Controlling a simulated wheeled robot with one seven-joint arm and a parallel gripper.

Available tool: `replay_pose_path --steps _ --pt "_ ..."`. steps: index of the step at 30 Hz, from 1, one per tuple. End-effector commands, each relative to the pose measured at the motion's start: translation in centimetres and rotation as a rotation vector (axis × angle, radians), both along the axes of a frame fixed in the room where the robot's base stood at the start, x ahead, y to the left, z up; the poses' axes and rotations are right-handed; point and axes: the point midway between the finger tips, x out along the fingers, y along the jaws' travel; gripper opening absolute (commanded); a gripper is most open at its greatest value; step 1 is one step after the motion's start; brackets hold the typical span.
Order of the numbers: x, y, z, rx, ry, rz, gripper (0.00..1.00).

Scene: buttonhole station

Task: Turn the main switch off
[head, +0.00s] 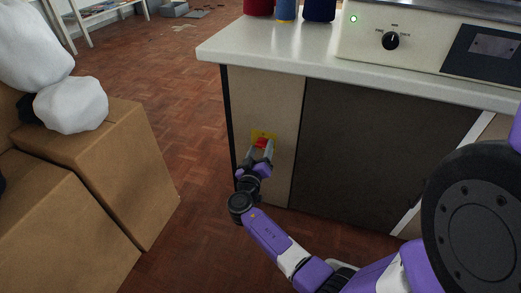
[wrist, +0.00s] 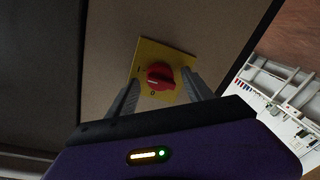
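The main switch is a red rotary knob (head: 262,142) on a yellow plate (head: 264,133), fixed to the beige side panel of the cabinet. In the wrist view the red knob (wrist: 159,76) sits on the yellow plate (wrist: 150,50), with small dark marks near it. I cannot tell for sure which mark the knob points at. My gripper (head: 260,154) is in front of the plate. In the wrist view the gripper (wrist: 160,88) is open, one finger on each side of the knob. Contact with the knob is not visible.
A white counter (head: 300,52) tops the cabinet. On it stand a machine panel with a black dial (head: 390,41) and a lit green lamp (head: 354,19), and several spools (head: 287,9). Cardboard boxes (head: 110,150) with white bundles stand at left. The floor between is clear.

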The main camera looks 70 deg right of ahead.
Motion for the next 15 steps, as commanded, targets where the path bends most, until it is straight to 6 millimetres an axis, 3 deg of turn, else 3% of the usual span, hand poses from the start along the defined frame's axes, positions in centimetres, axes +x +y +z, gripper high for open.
replay_pose_path --steps 1,9,15 --pt "0.00 0.01 0.00 0.000 0.000 0.000 0.52" --pt "-0.05 0.00 0.02 -0.001 0.000 -0.001 0.00" --pt "-0.09 -0.02 0.08 -0.002 0.012 -0.003 0.00"
